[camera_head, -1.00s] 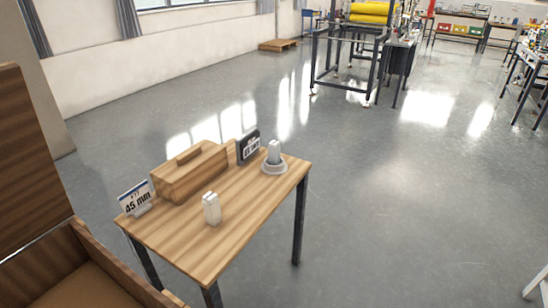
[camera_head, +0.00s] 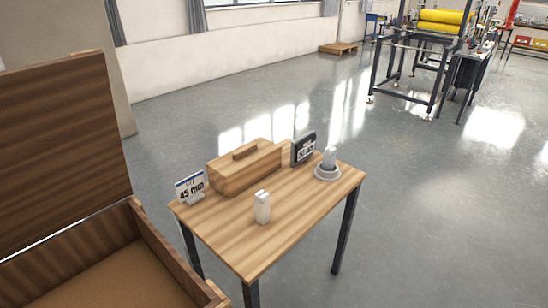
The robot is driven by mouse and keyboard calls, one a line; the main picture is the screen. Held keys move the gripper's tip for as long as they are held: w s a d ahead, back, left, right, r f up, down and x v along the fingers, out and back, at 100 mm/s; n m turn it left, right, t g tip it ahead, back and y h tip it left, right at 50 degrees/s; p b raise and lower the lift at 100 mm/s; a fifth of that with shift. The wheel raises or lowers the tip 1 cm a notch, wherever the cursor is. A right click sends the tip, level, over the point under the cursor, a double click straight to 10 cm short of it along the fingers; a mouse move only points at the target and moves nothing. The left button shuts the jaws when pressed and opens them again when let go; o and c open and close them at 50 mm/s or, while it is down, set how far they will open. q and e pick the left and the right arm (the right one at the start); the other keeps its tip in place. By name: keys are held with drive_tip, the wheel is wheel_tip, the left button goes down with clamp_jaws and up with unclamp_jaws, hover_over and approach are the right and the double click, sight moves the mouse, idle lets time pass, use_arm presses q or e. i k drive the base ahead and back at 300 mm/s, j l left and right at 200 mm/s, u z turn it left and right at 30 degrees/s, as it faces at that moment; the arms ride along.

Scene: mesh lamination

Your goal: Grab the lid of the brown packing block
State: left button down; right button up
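A brown wooden packing block (camera_head: 236,177) stands on the small wooden table, towards its far left side. Its lid (camera_head: 247,158) is on top and has a raised bar handle (camera_head: 252,149). Neither of my grippers is in view. Nothing hides the block's top or its near side.
The small table (camera_head: 268,247) also bears a "45 mm" sign (camera_head: 191,186), a white upright object (camera_head: 262,207), a dark display (camera_head: 303,149) and a round grey stand (camera_head: 327,172) holding a pale piece. A large open wooden box (camera_head: 146,240) is close at the left. Grey floor (camera_head: 440,220) at the right is clear.

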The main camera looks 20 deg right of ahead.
sight(329, 158)
drive_tip(key=i+l+u, duration=0.1)
drive_tip(key=l+u, duration=0.25)
drive_tip(key=u, duration=0.15)
drive_tip(key=l+u, duration=1)
drive_tip(key=l, duration=0.25)
drive_tip(key=k+l+u, duration=0.1)
drive_tip(key=l, duration=0.2)
drive_tip(key=k+l+u, duration=0.15)
drive_tip(key=l, duration=0.15)
drive_tip(key=l+u, duration=0.1)
drive_tip(key=l, duration=0.2)
drive_tip(key=k+l, duration=0.15)
drive_tip(key=l, duration=0.2)
drive_tip(key=k+l+u, duration=0.1)
drive_tip(key=l, duration=0.25)
drive_tip(key=k+l, duration=0.2)
drive_tip(key=l, duration=0.15)
drive_tip(key=k+l, duration=0.15)
drive_tip(key=l, duration=0.2)
drive_tip(key=k+l+u, duration=0.1)
drive_tip(key=l, duration=0.25)
drive_tip(key=k+l, duration=0.05)
